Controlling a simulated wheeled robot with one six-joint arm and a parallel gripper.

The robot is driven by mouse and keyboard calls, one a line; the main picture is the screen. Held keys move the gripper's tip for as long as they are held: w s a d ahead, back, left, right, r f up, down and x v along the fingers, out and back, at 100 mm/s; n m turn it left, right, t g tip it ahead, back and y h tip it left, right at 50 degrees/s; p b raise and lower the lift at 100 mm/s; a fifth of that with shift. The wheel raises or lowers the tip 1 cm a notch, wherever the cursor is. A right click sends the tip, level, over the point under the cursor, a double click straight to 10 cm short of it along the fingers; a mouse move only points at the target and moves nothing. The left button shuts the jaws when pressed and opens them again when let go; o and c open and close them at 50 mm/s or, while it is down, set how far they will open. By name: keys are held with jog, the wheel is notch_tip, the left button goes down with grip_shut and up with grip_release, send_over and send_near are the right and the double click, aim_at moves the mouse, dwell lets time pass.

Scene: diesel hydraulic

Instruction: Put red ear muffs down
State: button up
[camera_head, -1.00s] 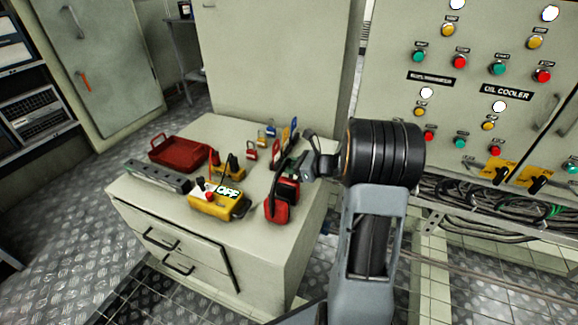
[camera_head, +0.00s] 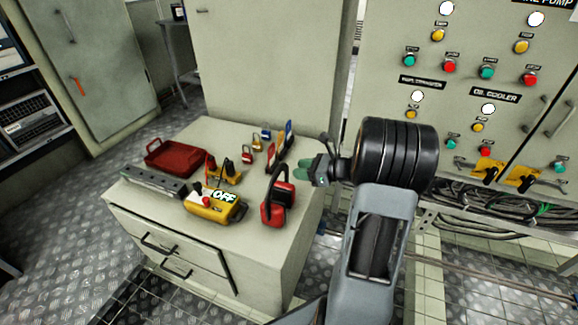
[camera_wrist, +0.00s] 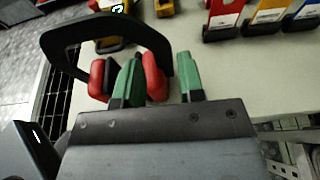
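The red ear muffs (camera_head: 283,192), with red cups and a black headband, rest on the cabinet top near its right edge. My gripper (camera_head: 304,173) is just right of them in the head view, its green fingertips showing apart from the cups. In the wrist view the green fingers of my gripper (camera_wrist: 162,62) are spread. The left finger overlaps the gap between the two cups of the ear muffs (camera_wrist: 156,78); the right cup appears between the fingers, with clear space before the right finger. Contact cannot be told from this view.
The cabinet top (camera_head: 215,133) also holds a red tray (camera_head: 172,158), a yellow device marked OFF (camera_head: 213,205), a grey power strip (camera_head: 150,182), small padlocks (camera_head: 257,142) and upright coloured cases (camera_head: 282,140). A control panel (camera_head: 470,90) stands at the right.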

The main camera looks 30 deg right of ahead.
jog(key=p+v, duration=0.1)
jog(key=v, duration=0.4)
jog(key=s+a+r+n+g+h, duration=0.1)
jog(key=s+a+n+g+h, duration=0.3)
jog(key=n, duration=0.9)
jog(key=s+a+r+n+g+h, duration=0.1)
jog(key=s+a+n+g+h, duration=0.3)
jog(key=s+a+n, duration=0.6)
jog(key=a+n+h, duration=0.1)
jog(key=a+n, duration=0.3)
jog(key=shift+r+n+h, duration=0.3)
jog(key=shift+r+h, duration=0.05)
jog(key=shift+h, duration=0.05)
